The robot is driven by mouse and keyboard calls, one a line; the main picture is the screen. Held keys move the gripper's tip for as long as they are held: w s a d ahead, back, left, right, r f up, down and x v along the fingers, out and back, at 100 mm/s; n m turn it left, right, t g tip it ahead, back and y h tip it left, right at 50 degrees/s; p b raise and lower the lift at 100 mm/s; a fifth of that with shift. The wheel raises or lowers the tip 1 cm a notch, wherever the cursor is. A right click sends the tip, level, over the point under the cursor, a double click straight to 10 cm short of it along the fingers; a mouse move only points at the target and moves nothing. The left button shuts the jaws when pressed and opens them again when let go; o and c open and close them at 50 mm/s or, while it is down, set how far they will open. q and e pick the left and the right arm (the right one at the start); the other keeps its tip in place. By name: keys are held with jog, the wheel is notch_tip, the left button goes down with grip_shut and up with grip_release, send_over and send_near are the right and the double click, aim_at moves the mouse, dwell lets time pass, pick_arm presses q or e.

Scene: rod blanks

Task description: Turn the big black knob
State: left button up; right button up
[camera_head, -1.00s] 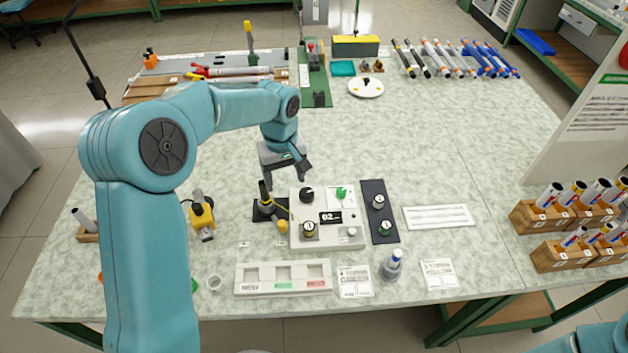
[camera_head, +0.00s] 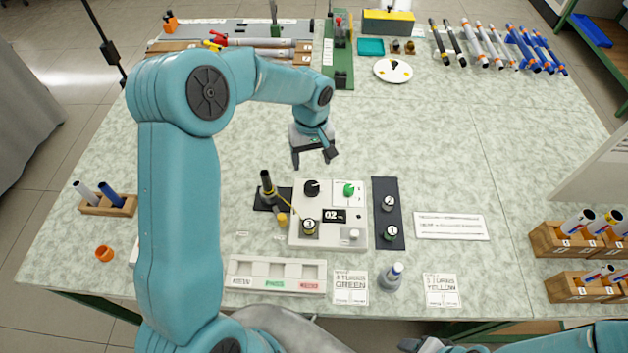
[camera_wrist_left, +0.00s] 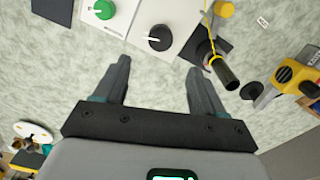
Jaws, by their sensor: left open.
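The big black knob (camera_head: 311,188) sits at the top left of a white control box (camera_head: 295,240), beside a green knob (camera_head: 349,190) and above a small dark display reading 02. My left gripper (camera_head: 315,161) is above the table just behind the box, open and empty. In the left wrist view the black knob (camera_wrist_left: 159,38) with its white pointer line lies ahead of the two spread fingers (camera_wrist_left: 157,82), roughly between their directions and apart from them. The green knob (camera_wrist_left: 103,10) is to its left there. My right gripper is not clearly shown.
A black-and-yellow probe (camera_head: 267,184) stands on a dark pad left of the box, its yellow cord reaching the box. A dark strip (camera_head: 387,215) with two numbered knobs lies right. A sorting tray (camera_head: 275,274) and a grey bottle (camera_head: 391,277) are in front.

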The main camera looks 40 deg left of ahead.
aim_at(312, 186)
pick_arm(q)
notch_tip(312, 186, down, 11)
jog(key=shift+d+f+p, duration=0.1)
jog(key=shift+p, duration=0.75)
jog(key=shift+a+f, duration=0.2)
jog(key=shift+d, duration=0.1)
